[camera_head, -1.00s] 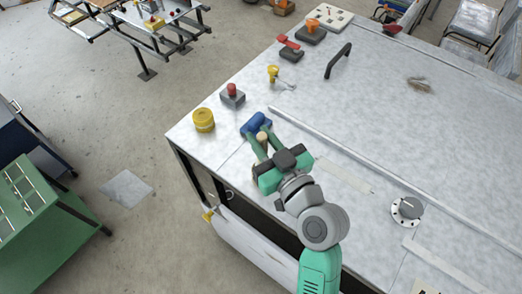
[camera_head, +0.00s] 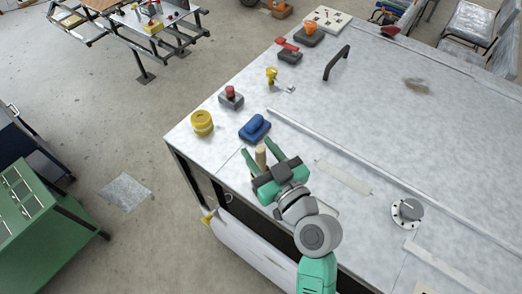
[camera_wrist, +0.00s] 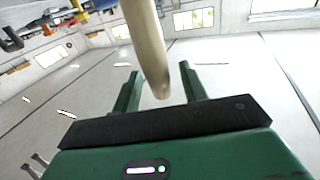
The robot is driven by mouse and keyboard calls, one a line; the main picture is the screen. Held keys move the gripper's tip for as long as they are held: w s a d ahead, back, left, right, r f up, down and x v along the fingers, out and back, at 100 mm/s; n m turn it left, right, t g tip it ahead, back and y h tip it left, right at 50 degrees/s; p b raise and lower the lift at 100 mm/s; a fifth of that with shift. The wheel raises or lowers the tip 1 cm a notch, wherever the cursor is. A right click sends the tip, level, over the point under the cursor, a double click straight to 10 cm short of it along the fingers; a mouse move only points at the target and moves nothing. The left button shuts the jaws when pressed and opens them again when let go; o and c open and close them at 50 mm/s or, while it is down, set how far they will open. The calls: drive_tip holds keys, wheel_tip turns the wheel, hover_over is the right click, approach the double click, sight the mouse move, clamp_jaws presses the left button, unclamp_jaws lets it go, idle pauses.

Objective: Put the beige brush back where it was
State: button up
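The beige brush (camera_head: 261,156) shows in the head view as a short pale cylinder by the table's left front edge. My gripper (camera_head: 258,147) is around it, one green finger on each side. In the wrist view the brush (camera_wrist: 147,45) comes down from the top edge, its rounded end in the space between the fingers (camera_wrist: 159,85). Gaps show on both sides of it, so the gripper looks open and not closed on it. The brush's other end is out of the wrist view, and what supports it cannot be told.
A yellow round piece (camera_head: 202,123) and a red button (camera_head: 231,97) stand farther left.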

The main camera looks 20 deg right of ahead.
drive_tip(key=shift+r, duration=0.2)
drive_tip(key=shift+s+f, duration=0.1)
drive_tip(key=shift+s, duration=0.25)
drive_tip(key=s+d+b, duration=0.1)
drive_tip(key=s+b, duration=0.2)
drive_tip(key=s, duration=0.8)
drive_tip(key=shift+s+d, duration=0.15)
